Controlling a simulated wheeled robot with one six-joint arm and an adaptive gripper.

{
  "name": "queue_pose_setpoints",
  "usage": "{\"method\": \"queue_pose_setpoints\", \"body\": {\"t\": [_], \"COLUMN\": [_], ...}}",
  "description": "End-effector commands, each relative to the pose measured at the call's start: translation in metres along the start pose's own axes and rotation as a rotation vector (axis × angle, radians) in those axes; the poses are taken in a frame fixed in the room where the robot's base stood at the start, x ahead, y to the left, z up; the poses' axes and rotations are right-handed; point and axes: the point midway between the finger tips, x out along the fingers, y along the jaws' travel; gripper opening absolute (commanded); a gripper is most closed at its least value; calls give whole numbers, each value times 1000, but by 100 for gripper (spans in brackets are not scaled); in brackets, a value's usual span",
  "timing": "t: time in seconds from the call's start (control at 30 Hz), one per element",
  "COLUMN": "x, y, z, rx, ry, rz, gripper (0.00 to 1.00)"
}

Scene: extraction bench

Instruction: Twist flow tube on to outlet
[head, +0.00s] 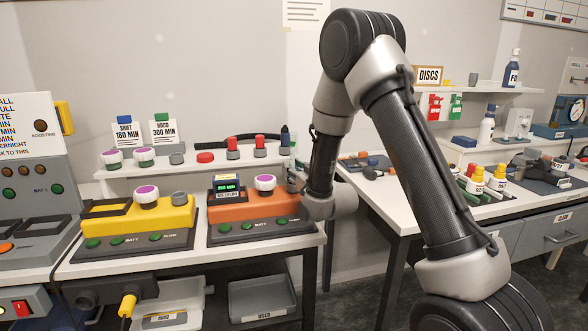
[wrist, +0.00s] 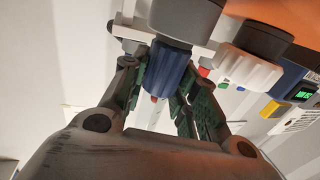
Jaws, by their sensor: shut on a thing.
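In the wrist view my gripper (wrist: 160,92) is shut on a blue ribbed collar (wrist: 170,70), with green finger pads on both sides. A pale, clear-looking tube with a red mark (wrist: 153,98) runs on below the collar; this looks like the flow tube. A thick grey cylinder (wrist: 185,18) sits against the collar's other end. I cannot tell whether it is part of the tube or whether the threads have met. In the head view my gripper (head: 295,178) is at the right end of the orange pump unit (head: 285,203), largely hidden by my wrist. The outlet is not clearly visible.
A white knob (head: 265,183) and a display box (head: 228,187) stand on the orange unit, close to my gripper. A yellow unit (head: 125,216) is to the left. Red-topped parts (head: 232,146) line the shelf behind. A second bench (head: 400,190) stands to the right.

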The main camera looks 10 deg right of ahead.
Motion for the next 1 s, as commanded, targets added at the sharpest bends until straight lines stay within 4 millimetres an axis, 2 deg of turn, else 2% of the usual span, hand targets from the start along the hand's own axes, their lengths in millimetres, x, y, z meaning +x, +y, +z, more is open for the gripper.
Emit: {"method": "queue_pose_setpoints", "body": {"t": [0.27, 0.9, 1.0], "x": [1, 2, 1], "y": [-2, -1, 0], "z": [3, 3, 3], "rx": [-1, 1, 1], "ry": [2, 5, 2], "rz": [31, 731, 792], "gripper": [2, 2, 2]}}
